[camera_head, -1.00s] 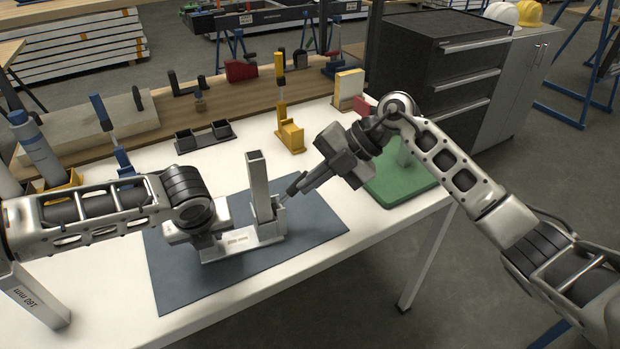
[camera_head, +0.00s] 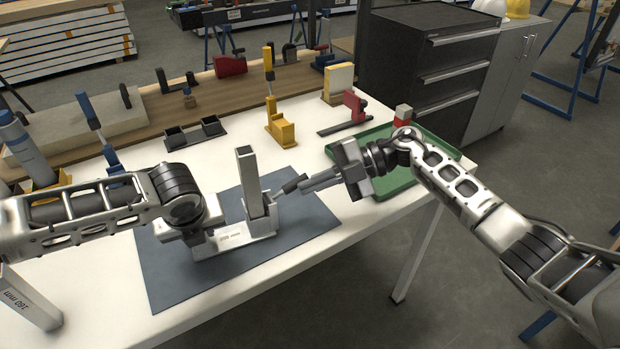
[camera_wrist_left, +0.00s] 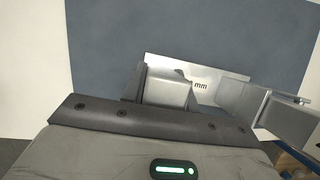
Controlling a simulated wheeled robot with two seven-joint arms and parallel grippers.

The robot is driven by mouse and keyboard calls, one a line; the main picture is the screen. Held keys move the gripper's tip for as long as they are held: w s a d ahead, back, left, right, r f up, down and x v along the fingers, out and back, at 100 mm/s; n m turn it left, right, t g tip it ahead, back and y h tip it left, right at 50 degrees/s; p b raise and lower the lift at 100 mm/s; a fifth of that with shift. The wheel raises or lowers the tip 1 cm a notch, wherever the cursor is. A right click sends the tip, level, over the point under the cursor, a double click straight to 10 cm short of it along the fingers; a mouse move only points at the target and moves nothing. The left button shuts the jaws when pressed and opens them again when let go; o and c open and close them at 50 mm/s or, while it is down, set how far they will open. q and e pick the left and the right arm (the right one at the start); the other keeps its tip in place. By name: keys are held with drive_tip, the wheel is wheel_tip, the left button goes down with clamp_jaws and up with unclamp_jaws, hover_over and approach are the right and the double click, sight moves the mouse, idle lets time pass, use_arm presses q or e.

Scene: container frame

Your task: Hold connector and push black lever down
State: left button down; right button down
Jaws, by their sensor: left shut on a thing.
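The connector (camera_head: 238,237) is a silver metal base with a tall square post (camera_head: 248,172) standing on it, on the blue-grey mat. Its black lever (camera_head: 293,184) slants up to the right from the base. My left gripper (camera_head: 207,238) is shut on the connector at its left end; its fingertips are partly hidden. The left wrist view shows the connector's plate (camera_wrist_left: 222,86), with "mm" lettering, close to the gripper. My right gripper (camera_head: 312,184) has its fingers close together and appears shut, with the tips at the lever's outer end. I cannot tell whether they touch it.
The mat (camera_head: 170,282) lies on a white table. A green tray (camera_head: 385,190) is at the right, below my right arm. A yellow clamp (camera_head: 281,128), a red clamp (camera_head: 352,108) and a black twin holder (camera_head: 195,133) stand behind. Free tabletop lies around the mat.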

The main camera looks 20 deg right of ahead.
drive_tip(key=shift+d+f+y, duration=0.3)
drive_tip(key=shift+f+y, duration=0.45)
drive_tip(key=shift+y, duration=0.15)
drive_tip(key=shift+f, duration=0.4)
drive_tip(key=shift+s+r, duration=0.25)
drive_tip(key=shift+s, duration=0.1)
drive_tip(key=s+d+r, duration=0.4)
drive_tip(key=d, duration=0.5)
drive_tip(key=shift+d, duration=0.4)
drive_tip(key=shift+f, duration=0.1)
